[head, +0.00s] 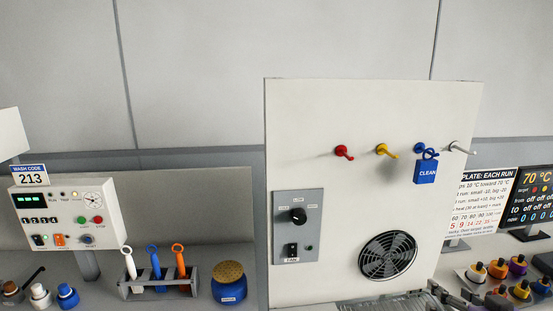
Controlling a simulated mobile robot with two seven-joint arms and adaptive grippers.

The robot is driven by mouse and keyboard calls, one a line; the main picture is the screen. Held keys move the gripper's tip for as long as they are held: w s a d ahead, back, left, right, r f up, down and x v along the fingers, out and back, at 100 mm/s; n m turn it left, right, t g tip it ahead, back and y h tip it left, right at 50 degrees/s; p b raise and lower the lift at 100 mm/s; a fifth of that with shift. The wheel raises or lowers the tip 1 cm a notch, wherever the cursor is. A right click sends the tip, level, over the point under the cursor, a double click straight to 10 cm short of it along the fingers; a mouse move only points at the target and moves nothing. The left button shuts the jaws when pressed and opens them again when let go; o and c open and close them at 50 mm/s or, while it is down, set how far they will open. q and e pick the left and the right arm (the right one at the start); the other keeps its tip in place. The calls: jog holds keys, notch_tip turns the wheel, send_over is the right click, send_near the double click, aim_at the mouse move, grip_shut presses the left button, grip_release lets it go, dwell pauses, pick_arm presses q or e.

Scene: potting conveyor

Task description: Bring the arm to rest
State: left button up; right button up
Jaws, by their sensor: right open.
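My left gripper is not in view.
A blue CLEAN tag (425,172) hangs by the blue peg, among red, yellow and white pegs. A control box (63,215), tool rack (158,288) and blue jar (229,284) stand left.

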jog(key=s+a+f+g, duration=0.1)
jog(key=s+a+f, duration=0.25)
jog(key=f, duration=0.35)
jog(key=s+a+f+g, duration=0.1)
jog(key=s+a+f, duration=0.1)
jog(key=s+f, duration=0.45)
jog(key=s+a+f+g, duration=0.1)
jog(key=s+a+f, duration=0.15)
jog(key=f, duration=0.65)
jog(key=s+a+f+g, duration=0.1)
jog(key=s+a+f, duration=0.8)
jog(key=a, duration=0.5)
jog(key=shift+s+f+n+g+y, duration=0.3)
jog(key=shift+s+f+n+g, duration=0.1)
jog(key=shift+s, duration=0.45)
jog(key=shift+c, duration=0.3)
